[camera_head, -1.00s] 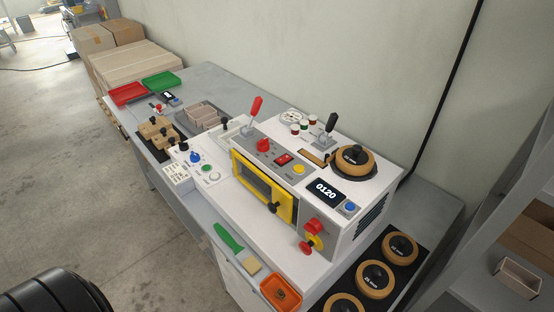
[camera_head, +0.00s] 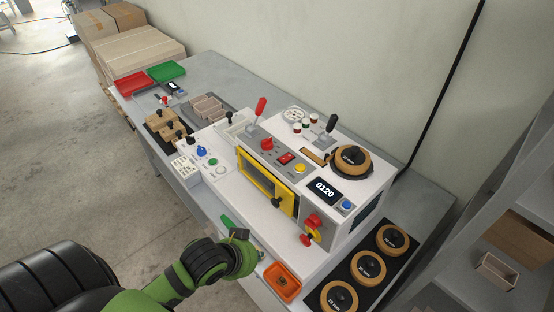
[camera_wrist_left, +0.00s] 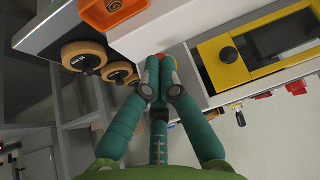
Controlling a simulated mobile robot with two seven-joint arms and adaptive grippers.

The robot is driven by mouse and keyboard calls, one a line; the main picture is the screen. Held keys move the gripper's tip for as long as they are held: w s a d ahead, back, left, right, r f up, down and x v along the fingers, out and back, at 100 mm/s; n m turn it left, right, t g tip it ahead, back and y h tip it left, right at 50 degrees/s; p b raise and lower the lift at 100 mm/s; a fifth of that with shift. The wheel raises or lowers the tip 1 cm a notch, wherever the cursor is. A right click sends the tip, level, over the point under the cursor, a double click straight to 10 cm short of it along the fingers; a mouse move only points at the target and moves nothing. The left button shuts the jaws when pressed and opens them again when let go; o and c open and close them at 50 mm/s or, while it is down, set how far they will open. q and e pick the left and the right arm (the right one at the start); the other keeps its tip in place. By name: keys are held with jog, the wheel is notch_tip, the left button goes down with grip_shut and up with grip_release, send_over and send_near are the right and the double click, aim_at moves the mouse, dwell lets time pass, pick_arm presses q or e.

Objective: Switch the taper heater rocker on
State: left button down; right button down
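The machine's front panel (camera_head: 276,165) carries a red rocker switch (camera_head: 286,158) between a red round button (camera_head: 266,144) and a yellow button (camera_head: 301,169). I take this rocker to be the heater switch; its label and setting are too small to read. My left gripper (camera_head: 240,235) is low in front of the machine, near the green-handled brush, well apart from the rocker. In the left wrist view its teal fingers (camera_wrist_left: 158,78) meet at the tips with nothing visible between them. Small red controls show edge-on past the yellow door frame there. My right gripper is not in view.
The yellow-framed door (camera_head: 266,188) with a black knob and a red-yellow handle (camera_head: 309,232) stick out at the machine's front. Two upright levers stand behind the panel, one red-handled (camera_head: 260,107). An orange tray (camera_head: 283,283) lies at the front edge. Round tan discs (camera_head: 367,268) lie right.

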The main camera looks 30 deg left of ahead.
aim_at(286, 157)
pick_arm(q)
jog(key=w+a+r+t+h, duration=0.1)
jog(key=w+a+r+t, duration=0.2)
jog(key=w+a+r, duration=0.2)
jog(key=w+a+r+t+h, duration=0.2)
jog(key=w+a+r, duration=0.4)
jog(key=w+r, duration=0.5)
jog(key=shift+w+m+t, duration=0.4)
jog(key=shift+w+t, duration=0.15)
jog(key=shift+t, duration=0.15)
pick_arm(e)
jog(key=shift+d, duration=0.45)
pick_arm(q)
jog(key=shift+w, duration=0.1)
